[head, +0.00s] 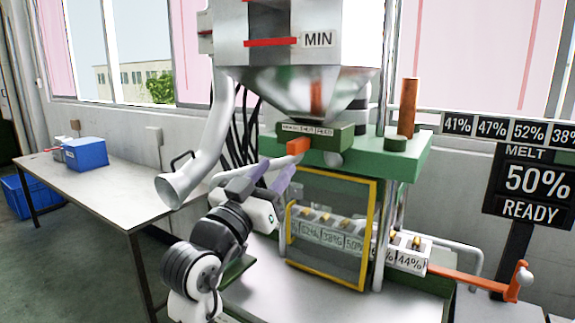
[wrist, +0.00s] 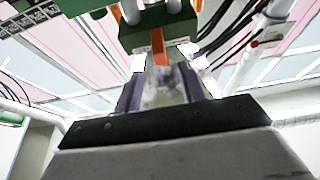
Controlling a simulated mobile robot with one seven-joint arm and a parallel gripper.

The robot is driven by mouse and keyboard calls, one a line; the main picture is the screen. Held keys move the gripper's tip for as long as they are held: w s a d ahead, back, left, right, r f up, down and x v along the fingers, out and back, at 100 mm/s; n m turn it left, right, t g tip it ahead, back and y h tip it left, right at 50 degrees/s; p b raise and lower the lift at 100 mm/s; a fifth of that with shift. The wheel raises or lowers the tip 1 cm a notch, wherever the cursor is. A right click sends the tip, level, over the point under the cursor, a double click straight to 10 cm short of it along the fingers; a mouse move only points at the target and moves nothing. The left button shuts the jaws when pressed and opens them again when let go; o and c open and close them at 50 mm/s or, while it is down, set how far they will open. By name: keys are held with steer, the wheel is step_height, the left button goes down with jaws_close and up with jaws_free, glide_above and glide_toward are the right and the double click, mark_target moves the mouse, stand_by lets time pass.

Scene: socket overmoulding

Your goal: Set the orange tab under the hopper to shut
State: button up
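The orange tab (head: 298,146) sticks out below the front of a green block (head: 345,138) under the metal hopper (head: 300,85). The block carries a label strip of several words; the wording is too small to read surely, and I cannot tell exactly which word the tab stands at. My gripper (head: 278,168) is just below and left of the tab, fingers pointing up towards it. In the wrist view the tab (wrist: 158,45) shows beyond and between the spread fingertips (wrist: 160,75). The fingers are apart and hold nothing; I see no clear contact with the tab.
A yellow-framed guard (head: 330,284) with numbered blocks behind it stands below the green plate (head: 405,152). A curved grey pipe (head: 190,178) and dark cables are left of my gripper. An orange cylinder (head: 408,105) stands right. A table (head: 95,190) with a blue box (head: 86,153) is far left.

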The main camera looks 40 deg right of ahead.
steer(key=b+v, duration=0.1)
steer(key=v, duration=0.3)
steer(key=shift+a+f, duration=0.15)
steer(key=shift+a, duration=0.1)
